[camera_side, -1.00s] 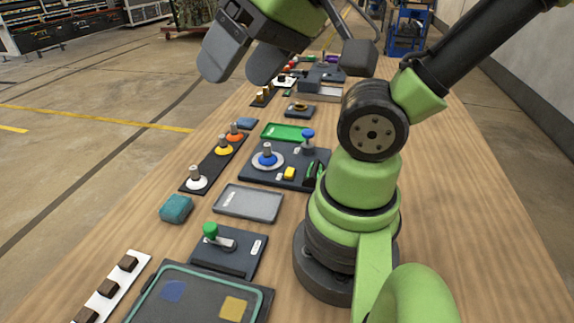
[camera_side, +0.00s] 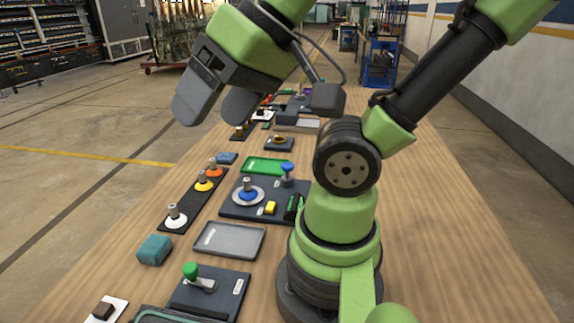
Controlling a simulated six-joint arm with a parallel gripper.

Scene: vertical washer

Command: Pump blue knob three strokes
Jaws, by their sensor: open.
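A blue knob (camera_side: 288,168) stands upright on a short grey post at the back right of a dark board (camera_side: 228,208). A second blue piece (camera_side: 248,195) on the same board has a grey peg on top and a pale ring around its base. My gripper (camera_side: 210,115) is at upper left, raised above the table, with its two fingers apart and nothing seen between them. It is well clear of the blue knob. The knob's top is in plain view, with my arm's base just to its right.
The board also holds a yellow block (camera_side: 270,208) and green-and-black pieces (camera_side: 293,206). A strip with white, yellow and orange knobs (camera_side: 205,185) lies left, a green tray (camera_side: 266,166) behind. In front are a grey tray (camera_side: 230,240), teal block (camera_side: 154,250) and green-handled lever (camera_side: 191,271).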

